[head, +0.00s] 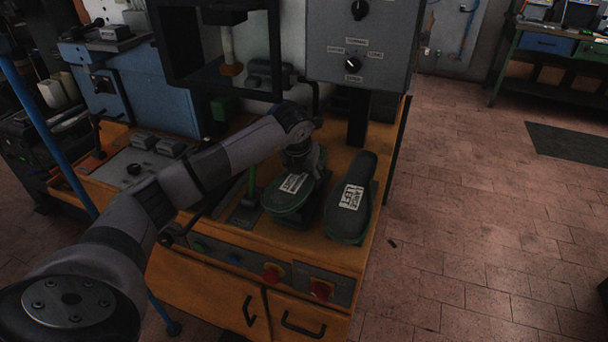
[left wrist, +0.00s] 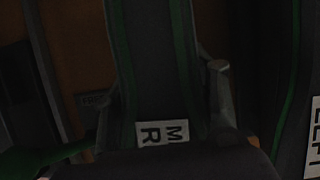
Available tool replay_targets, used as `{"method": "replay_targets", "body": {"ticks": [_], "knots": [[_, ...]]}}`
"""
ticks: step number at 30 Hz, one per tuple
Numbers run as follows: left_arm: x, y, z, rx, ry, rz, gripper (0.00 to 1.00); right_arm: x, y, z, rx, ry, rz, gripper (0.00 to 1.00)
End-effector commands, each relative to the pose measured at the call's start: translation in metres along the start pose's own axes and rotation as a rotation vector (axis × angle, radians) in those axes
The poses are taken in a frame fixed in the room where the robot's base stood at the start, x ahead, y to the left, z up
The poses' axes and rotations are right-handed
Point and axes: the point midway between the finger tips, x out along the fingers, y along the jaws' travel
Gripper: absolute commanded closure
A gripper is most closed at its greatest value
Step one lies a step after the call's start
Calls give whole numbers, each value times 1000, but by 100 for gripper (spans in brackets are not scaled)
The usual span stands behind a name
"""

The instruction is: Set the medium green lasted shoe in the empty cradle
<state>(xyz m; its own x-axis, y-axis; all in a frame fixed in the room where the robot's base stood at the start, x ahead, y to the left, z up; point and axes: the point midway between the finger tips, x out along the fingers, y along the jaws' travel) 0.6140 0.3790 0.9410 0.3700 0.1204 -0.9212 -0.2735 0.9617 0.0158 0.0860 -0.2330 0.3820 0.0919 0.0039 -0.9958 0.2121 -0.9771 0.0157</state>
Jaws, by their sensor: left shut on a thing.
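A dark lasted shoe with green edging (head: 287,203) is at the front of the orange bench top; its white label appears to read M and R in the left wrist view (left wrist: 155,80). My left gripper (head: 303,168) is shut on this shoe from above, its fingers on either side of it in the left wrist view. A second dark green shoe (head: 347,215), its label ending in LEFT, lies just to the right; its edge also shows in the left wrist view (left wrist: 290,90). The cradle under the held shoe is hidden, so I cannot tell whether they touch.
A grey control box with knobs (head: 358,50) stands behind the shoes, beside a dark press frame (head: 220,75). A blue machine (head: 150,85) is at the left. The tiled floor at the right is mostly clear.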

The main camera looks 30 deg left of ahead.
Motion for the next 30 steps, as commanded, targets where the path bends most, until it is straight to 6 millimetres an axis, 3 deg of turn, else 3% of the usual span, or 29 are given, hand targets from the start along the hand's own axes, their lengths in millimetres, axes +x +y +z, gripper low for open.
{"method": "replay_targets", "body": {"ticks": [4, 5, 12, 15, 24, 30], "knots": [[3, -5, -2, 7, 2, -10, 86, 2, 0, 0, 0, 1, 0, 100], [2, -5, -2, 8, 2, -10, 45, 2, 0, 0, 0, 1, 0, 100], [2, -3, -2, 5, 1, -7, 29, 2, 0, 0, -1, 1, 1, 100], [2, -2, -2, 4, 1, -5, 23, 2, 1, 0, -1, 0, 1, 100], [2, -2, -3, 3, 5, -2, 23, 2, 5, -1, -3, 1, 6, 100], [-21, -2, 0, 3, -1, -4, 23, 2, 4, 0, -2, 0, 4, 100]]}}
